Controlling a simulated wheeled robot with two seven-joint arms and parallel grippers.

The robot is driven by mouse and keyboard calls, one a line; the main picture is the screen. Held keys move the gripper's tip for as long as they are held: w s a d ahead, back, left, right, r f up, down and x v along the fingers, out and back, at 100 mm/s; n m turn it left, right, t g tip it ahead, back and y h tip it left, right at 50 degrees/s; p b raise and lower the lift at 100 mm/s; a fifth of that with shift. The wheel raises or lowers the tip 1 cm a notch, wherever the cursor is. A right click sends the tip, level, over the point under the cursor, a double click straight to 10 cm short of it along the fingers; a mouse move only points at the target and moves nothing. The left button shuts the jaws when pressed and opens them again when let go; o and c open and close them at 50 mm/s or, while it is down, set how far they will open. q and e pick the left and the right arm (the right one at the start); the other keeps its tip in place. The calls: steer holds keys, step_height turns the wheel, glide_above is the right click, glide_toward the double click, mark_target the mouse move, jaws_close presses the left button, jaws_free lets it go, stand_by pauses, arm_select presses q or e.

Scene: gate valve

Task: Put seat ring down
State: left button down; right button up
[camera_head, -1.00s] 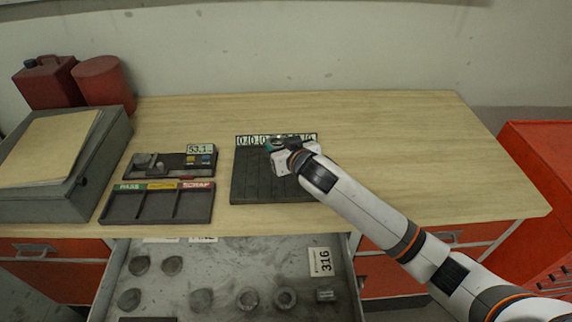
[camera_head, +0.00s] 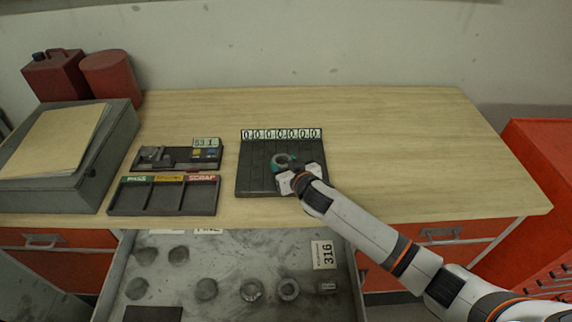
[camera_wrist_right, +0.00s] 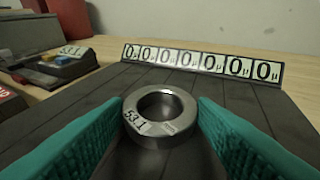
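The seat ring (camera_wrist_right: 160,118) is a grey metal ring marked 53.1. In the right wrist view it sits flat between the teal fingertips of my right gripper (camera_wrist_right: 161,112), one finger against each side. In the head view the ring (camera_head: 285,160) and my right gripper (camera_head: 284,167) are over the middle of the dark slotted board (camera_head: 255,183). I cannot tell whether the ring touches the board. A row of 0 µ labels (camera_head: 281,134) runs along the board's back edge. My left gripper is not in view.
Left of the board are a gauge block reading 53.1 (camera_head: 178,157) and a tray marked PASS and SCRAP (camera_head: 163,212). An open drawer (camera_head: 235,262) below holds several rings. A grey case (camera_head: 103,165) stands at far left. The bench (camera_head: 410,130) is clear at right.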

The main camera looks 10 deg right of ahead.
steer(key=o, duration=0.4)
steer(key=shift+o, duration=0.2)
steer(key=shift+s+r, duration=0.1)
steer(key=shift+r, duration=0.1)
steer(key=shift+s+d, duration=0.1)
steer(key=shift+s, duration=0.3)
steer(key=b+v, duration=0.1)
steer(key=v, duration=1)
steer(key=shift+r, duration=0.2)
